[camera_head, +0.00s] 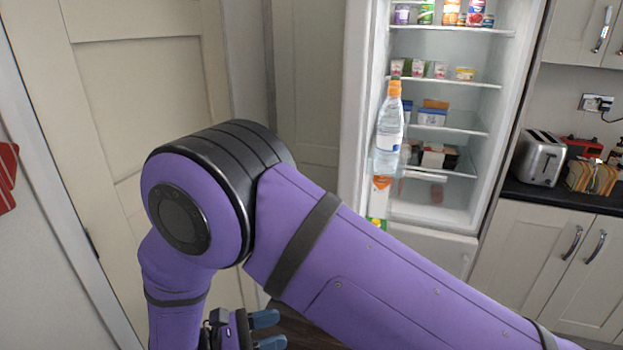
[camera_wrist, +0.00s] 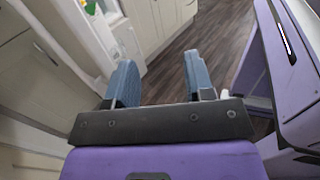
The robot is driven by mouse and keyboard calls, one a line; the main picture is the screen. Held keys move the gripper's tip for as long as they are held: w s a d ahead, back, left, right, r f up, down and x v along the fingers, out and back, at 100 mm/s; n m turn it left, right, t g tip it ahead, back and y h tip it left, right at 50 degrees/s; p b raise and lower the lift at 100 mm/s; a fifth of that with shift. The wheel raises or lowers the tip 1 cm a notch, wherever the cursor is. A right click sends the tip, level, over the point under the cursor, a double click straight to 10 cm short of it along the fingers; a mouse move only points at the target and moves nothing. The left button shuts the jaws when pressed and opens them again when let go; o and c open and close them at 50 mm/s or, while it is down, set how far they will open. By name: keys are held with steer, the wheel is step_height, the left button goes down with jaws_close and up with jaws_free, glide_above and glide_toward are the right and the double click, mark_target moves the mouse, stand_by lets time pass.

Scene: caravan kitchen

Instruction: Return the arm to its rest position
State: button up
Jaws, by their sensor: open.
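My purple arm crosses the lower half of the head view, bent at a black-banded elbow. My gripper (camera_head: 267,331) hangs at the bottom of that view, with its blue fingertips partly in sight. In the wrist view my gripper (camera_wrist: 162,82) is open, its two blue fingers wide apart with nothing between them. Beyond the fingers are the wooden floor and pale cabinet fronts.
An open fridge (camera_head: 480,150) with bottles, tubs and boxes stands behind the arm. A water bottle (camera_head: 388,135) stands in its door side. A toaster (camera_head: 540,158) sits on the right counter. A cream door (camera_head: 140,90) is at left. Wooden floor (camera_wrist: 215,45) shows clear past the fingers.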

steer(key=w+d+r+m+g+y, duration=0.3)
steer(key=d+r+m+g+y, duration=0.15)
steer(key=d+r, duration=0.6)
steer(key=w+d+r+m+g+y, duration=0.35)
steer(key=d+r+m, duration=0.25)
steer(key=d+r, duration=0.4)
steer(key=s+d+r+m+t+y, duration=0.7)
steer(key=s+d+r+m+y, duration=0.2)
steer(key=s+d+r+m, duration=0.2)
steer(key=s+d+r, duration=0.2)
steer(key=s+d, duration=0.2)
steer(key=d, duration=0.2)
steer(key=shift+s+d+t, duration=0.2)
steer(key=shift+d+t, duration=0.1)
